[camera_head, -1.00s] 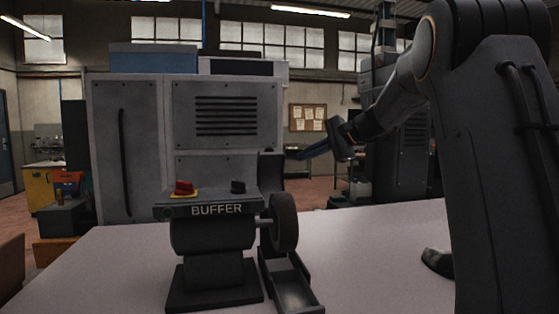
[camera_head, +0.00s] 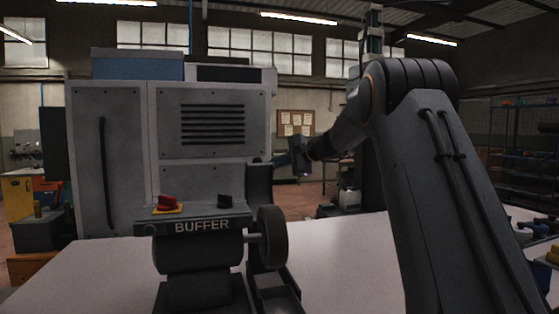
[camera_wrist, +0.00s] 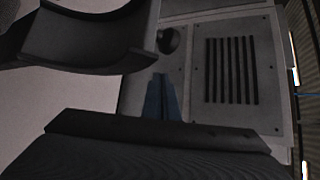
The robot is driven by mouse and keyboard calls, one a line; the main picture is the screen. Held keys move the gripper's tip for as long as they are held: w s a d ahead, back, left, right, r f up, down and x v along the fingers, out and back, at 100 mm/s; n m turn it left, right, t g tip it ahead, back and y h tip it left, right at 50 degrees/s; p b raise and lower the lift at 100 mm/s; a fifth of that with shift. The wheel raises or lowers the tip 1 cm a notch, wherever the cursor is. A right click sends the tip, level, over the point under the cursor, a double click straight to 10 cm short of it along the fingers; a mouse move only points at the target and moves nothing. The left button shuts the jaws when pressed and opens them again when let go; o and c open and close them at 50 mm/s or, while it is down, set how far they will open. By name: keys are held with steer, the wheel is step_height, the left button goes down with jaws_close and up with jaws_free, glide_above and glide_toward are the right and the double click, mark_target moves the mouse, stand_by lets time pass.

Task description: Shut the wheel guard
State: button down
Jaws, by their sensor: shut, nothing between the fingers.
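The buffer (camera_head: 200,250) stands on the pale table with its dark wheel (camera_head: 272,238) on the right side. The wheel guard (camera_head: 259,187) stands raised as a dark upright piece behind and above the wheel, so the wheel's front is uncovered. In the wrist view a dark curved shell, apparently the guard (camera_wrist: 85,40), fills the upper left. My gripper (camera_head: 281,160) has blue fingers, shut and empty, beside the guard's upper end on its right. The fingers also show in the wrist view (camera_wrist: 160,98), apart from the shell in the picture. Whether they touch the guard is unclear.
A red button (camera_head: 168,202) and a dark knob (camera_head: 225,200) sit on top of the buffer. A tray (camera_head: 275,298) lies below the wheel. A large grey cabinet (camera_head: 205,125) stands behind. The table right of the wheel is clear up to my arm.

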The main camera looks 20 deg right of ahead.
steer(key=s, duration=0.1)
steer(key=a+r, duration=0.1)
steer(key=s+p, duration=0.1)
steer(key=shift+s+a+r, duration=0.25)
steer(key=shift+s, duration=0.05)
steer(key=shift+s+b, duration=0.2)
steer(key=shift+b, duration=0.6)
